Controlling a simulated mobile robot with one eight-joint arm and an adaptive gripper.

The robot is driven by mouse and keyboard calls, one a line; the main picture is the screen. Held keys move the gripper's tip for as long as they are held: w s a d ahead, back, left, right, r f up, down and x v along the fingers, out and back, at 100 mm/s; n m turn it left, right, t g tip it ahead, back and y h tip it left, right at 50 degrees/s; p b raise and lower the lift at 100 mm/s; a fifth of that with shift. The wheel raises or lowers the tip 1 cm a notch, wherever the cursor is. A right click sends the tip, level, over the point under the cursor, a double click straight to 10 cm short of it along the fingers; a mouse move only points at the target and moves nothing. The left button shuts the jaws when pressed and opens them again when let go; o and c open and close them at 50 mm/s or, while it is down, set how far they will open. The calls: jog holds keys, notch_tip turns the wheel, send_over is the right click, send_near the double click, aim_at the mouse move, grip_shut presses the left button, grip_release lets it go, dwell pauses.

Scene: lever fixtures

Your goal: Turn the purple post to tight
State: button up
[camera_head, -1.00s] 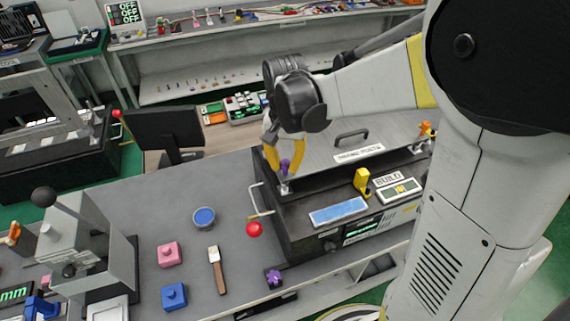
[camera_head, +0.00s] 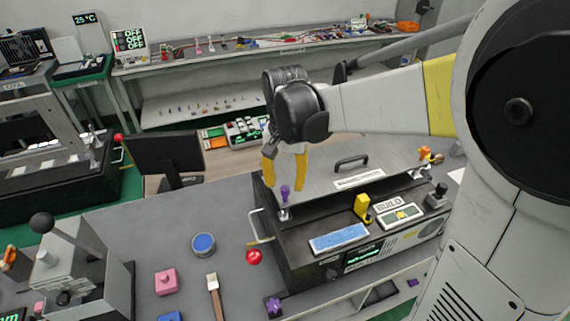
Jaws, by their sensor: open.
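The purple post (camera_head: 285,193) stands upright on a small metal mount at the left front corner of the dark machine's grey top plate (camera_head: 325,172). My gripper (camera_head: 284,184) has yellow fingers spread apart and pointing down, one on each side of the post in the picture. I cannot tell whether either finger touches it. The post's head shows between the fingers. No tight mark is legible near it.
An orange post (camera_head: 425,153) stands at the plate's far right corner. A yellow lever (camera_head: 362,206) and a blue pad (camera_head: 338,239) are on the machine's front. A red ball-ended handle (camera_head: 254,257) sticks out at its left. A black monitor (camera_head: 168,158) stands behind left.

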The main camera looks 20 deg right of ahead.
notch_tip(320, 180, up, 8)
jog(key=shift+r, duration=0.25)
jog(key=shift+s+f, duration=0.1)
jog(key=s+f+n+t+b, duration=0.2)
jog(key=s+f+b, duration=0.2)
jog(key=f, duration=0.1)
jog(key=s+f+n+t+b, duration=0.2)
jog(key=s+f+b, duration=0.2)
jog(key=f, duration=0.2)
jog(key=s+f+n+t+b, duration=0.2)
jog(key=s+f+t+b, duration=0.1)
jog(key=s+f+b, duration=0.1)
jog(key=shift+s+f+b, duration=0.3)
jog(key=shift+f+b, duration=0.25)
jog(key=shift+f, duration=0.1)
jog(key=shift+r, duration=0.1)
